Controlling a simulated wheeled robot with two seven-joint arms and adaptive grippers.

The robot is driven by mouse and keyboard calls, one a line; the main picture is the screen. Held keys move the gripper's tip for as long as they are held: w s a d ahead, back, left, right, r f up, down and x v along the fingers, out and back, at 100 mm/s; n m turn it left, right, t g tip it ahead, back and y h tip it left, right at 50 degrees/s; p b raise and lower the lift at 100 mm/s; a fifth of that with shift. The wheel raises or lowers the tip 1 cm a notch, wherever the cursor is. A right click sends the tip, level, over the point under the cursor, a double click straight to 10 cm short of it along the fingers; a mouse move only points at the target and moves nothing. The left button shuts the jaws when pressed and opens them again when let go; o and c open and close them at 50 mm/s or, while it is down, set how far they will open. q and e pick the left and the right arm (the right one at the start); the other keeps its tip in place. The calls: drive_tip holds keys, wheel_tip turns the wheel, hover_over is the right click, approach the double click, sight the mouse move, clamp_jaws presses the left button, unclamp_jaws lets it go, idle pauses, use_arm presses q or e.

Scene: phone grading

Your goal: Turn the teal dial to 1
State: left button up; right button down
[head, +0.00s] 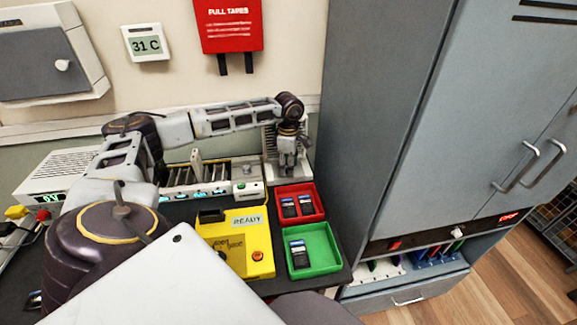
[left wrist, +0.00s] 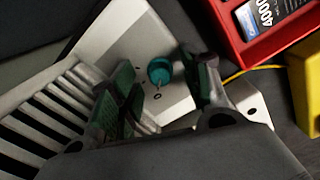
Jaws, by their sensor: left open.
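The teal dial (left wrist: 160,70) sits on a white panel (left wrist: 118,40) in the left wrist view. Dark marks show on the panel near it, but I cannot read its setting. My left gripper (left wrist: 162,88) is open, with one green-padded finger on each side of the dial; I cannot tell whether either pad touches it. In the head view, my left gripper (head: 288,165) points down in front of the white slatted unit (head: 269,141) at the back of the table. The dial is hidden there. My right gripper is not in view.
A red tray (head: 321,212) and a green tray (head: 335,262), both holding phones, stand in front. A yellow READY box (head: 220,233) is left of them. A row of slots (head: 205,190) lies left of the gripper, and a tall grey cabinet (head: 375,110) stands right.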

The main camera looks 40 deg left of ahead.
use_arm(q)
drive_tip(key=shift+f, duration=0.15)
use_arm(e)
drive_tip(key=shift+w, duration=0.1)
use_arm(q)
drive_tip(key=c, duration=0.5)
clamp_jaws()
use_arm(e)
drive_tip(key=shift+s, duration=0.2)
